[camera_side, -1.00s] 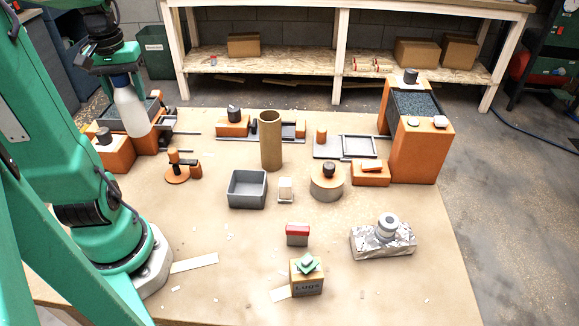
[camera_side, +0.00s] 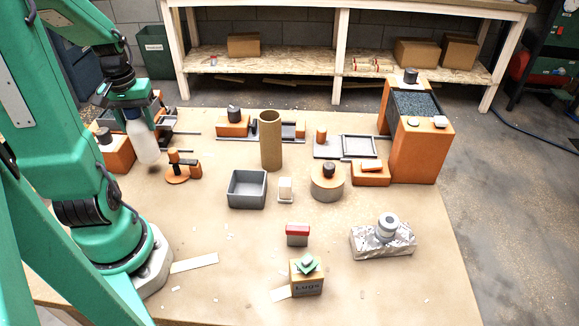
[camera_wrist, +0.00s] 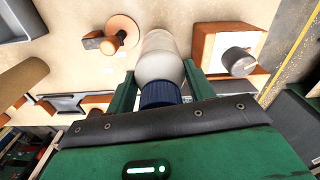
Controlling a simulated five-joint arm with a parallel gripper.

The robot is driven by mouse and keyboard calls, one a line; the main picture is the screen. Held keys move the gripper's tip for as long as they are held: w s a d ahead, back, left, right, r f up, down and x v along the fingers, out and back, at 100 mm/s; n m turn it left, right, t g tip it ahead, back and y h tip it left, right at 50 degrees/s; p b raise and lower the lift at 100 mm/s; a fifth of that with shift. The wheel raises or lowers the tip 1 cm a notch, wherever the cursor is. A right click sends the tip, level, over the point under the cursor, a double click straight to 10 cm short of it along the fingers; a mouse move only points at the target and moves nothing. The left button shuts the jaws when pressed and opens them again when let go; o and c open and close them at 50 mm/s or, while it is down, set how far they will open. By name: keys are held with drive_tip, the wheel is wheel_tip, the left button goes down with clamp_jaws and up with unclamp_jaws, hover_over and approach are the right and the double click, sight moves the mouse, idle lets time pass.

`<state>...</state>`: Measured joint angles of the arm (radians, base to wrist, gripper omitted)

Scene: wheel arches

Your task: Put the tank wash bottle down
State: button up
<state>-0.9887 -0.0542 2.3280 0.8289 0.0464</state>
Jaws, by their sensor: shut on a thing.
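The tank wash bottle (camera_side: 143,140) is white, with a blue cap that shows in the wrist view. It hangs below my gripper (camera_side: 132,108) at the left of the table in the side view, slightly tilted. In the wrist view the bottle (camera_wrist: 161,58) is between the two green fingers of my gripper (camera_wrist: 162,88), which are shut on it near the cap. Its lower end appears to be near the table top, but I cannot tell whether it touches.
An orange round-based piece (camera_side: 178,175) stands just right of the bottle. An orange block with a dark knob (camera_side: 117,155) is to its left. A grey open bin (camera_side: 247,189) and a tan tube (camera_side: 270,140) stand further right. Bare table lies in front.

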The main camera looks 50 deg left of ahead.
sight(141, 135)
drive_tip(key=shift+f, duration=2.1)
drive_tip(key=shift+f, duration=0.1)
drive_tip(key=o, duration=1.2)
drive_tip(key=r, duration=1.2)
drive_tip(key=shift+d+r, duration=0.1)
drive_tip(key=shift+d, duration=0.15)
